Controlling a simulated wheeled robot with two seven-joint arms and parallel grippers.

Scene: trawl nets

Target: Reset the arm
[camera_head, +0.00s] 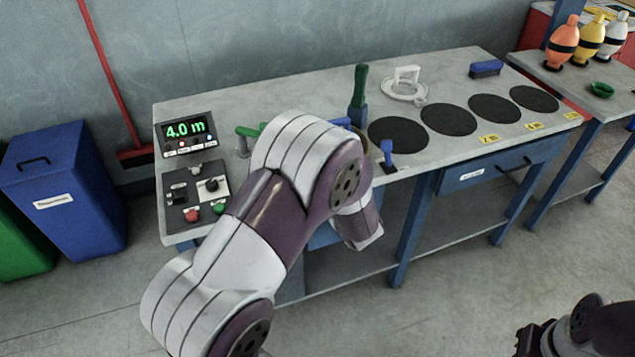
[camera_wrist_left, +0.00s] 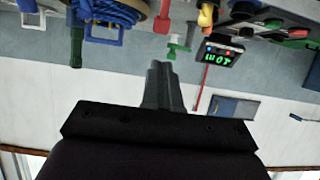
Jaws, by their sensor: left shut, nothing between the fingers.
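My left arm (camera_head: 250,235) comes in from the lower left, bends over the near side of the bench and turns down at its front edge. Its fingers do not show in the head view. In the left wrist view my left gripper (camera_wrist_left: 160,88) points up the picture with its two fingers together and nothing between them. That view is upside down, with the bench items along its top. Part of my right arm (camera_head: 590,325) shows at the lower right corner of the head view. Its dark end is cut off by the frame, and its finger state is unclear.
The grey bench (camera_head: 455,75) carries a "4.0 m" display (camera_head: 185,132), a button panel (camera_head: 197,193), a green-handled tool (camera_head: 359,88), black discs (camera_head: 398,134) and a blue brush (camera_head: 486,68). A blue bin (camera_head: 65,190) stands left. Floor right of the bench front is clear.

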